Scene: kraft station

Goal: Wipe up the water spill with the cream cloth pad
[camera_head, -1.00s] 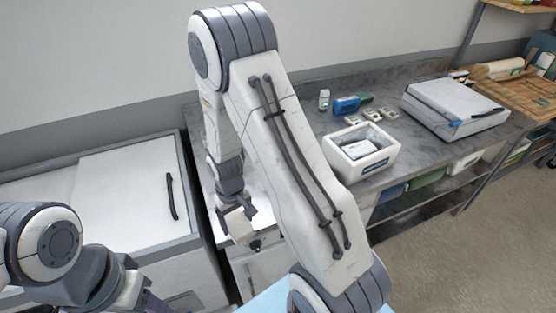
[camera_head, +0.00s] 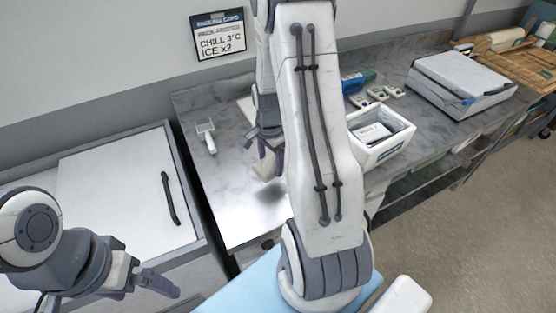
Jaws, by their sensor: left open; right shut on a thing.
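My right gripper (camera_head: 266,146) points down over the grey marble counter (camera_head: 232,180), partly hidden behind my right arm. It is shut on the cream cloth pad (camera_head: 263,166), a small pale block just below the fingers. A dark soft shadow lies on the counter under the pad, so the pad looks close above the surface; contact cannot be told. I cannot clearly make out the water spill; the counter's front left part is bright with glare. My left gripper (camera_head: 160,284) is open and empty at the lower left, away from the counter.
A white-handled tool (camera_head: 207,138) lies on the counter's left side. A white foam box (camera_head: 384,150), small packs (camera_head: 377,94) and a grey-lidded case (camera_head: 462,82) stand to the right. A white chest lid (camera_head: 115,195) is at left. A sign (camera_head: 219,36) hangs behind.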

